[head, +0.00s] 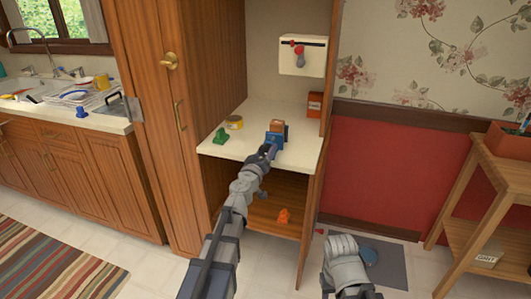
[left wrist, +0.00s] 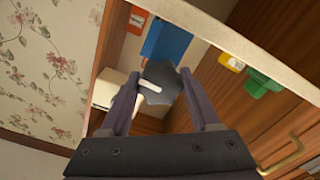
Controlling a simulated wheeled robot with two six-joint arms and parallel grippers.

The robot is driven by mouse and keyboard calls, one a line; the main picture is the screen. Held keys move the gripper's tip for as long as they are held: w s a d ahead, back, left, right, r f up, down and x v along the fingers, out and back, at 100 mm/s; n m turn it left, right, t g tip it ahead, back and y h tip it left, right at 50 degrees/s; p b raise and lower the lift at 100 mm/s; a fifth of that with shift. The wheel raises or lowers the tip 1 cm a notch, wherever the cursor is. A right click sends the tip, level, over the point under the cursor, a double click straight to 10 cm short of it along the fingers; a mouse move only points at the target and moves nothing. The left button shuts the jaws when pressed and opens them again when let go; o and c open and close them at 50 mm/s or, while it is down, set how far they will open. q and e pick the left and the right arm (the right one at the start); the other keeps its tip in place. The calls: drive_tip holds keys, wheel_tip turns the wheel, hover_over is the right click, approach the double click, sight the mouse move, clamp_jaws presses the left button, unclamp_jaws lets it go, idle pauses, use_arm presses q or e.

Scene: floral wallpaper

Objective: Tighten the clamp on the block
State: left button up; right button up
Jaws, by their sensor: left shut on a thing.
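The blue clamp (head: 278,139) stands on the cream shelf inside the wooden cabinet, and a brown block (head: 277,126) shows at its top. My left gripper (head: 267,152) reaches in at the clamp's front. In the left wrist view, my left gripper (left wrist: 160,78) has its two fingers on either side of a dark grey clamp handle (left wrist: 160,90), shut on it, with a pale bar across it. The blue clamp body (left wrist: 166,42) shows beyond the handle. The block is hard to tell there. My right arm shows low in the head view, its gripper out of sight.
A green object (head: 220,136) and a yellow tin (head: 234,122) stand left on the shelf (head: 235,150). A red-brown box (head: 314,105) stands back right. The cabinet's sides flank my left arm.

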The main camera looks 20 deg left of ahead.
use_arm(q)
drive_tip(key=m, duration=0.4)
drive_tip(key=shift+s+m, duration=0.1)
drive_tip(key=shift+m, duration=0.3)
drive_tip(key=shift+m, duration=0.3)
drive_tip(key=o, duration=1.4)
drive_tip(key=shift+c, duration=0.2)
drive_tip(key=s, duration=0.7)
drive_tip(key=shift+s, duration=0.35)
drive_tip(key=shift+a, duration=0.1)
